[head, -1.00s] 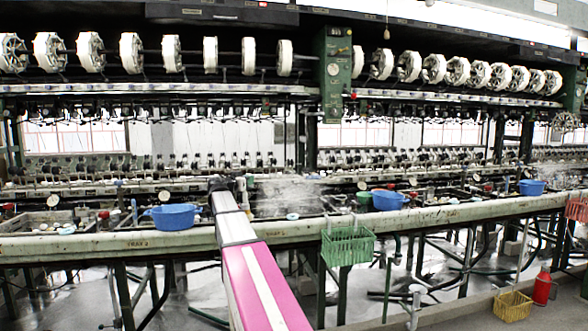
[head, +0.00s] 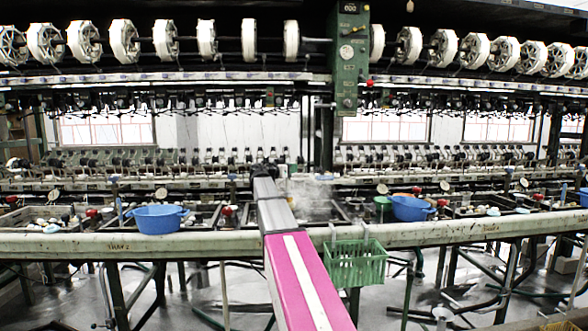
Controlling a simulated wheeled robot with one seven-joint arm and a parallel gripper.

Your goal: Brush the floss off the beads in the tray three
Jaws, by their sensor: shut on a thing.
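A long row of basins runs along a pale rail. Tray three seems to be the dark basin (head: 322,212) with white steam over it, just right of my arm's end. Its label is hidden behind my arm; the mark on the rail to the left reads like tray 2. My gripper (head: 270,174) is at the far end of my arm, over the basin row beside the steam. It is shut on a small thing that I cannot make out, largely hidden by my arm. I cannot tell beads or floss in the steaming basin.
Blue tubs stand to the left (head: 157,218) and right (head: 411,208) of my arm. A green basket (head: 355,263) hangs from the rail's front. A green post (head: 352,60) and white reels (head: 207,38) stand above. Pipes and legs fill the space under the rail.

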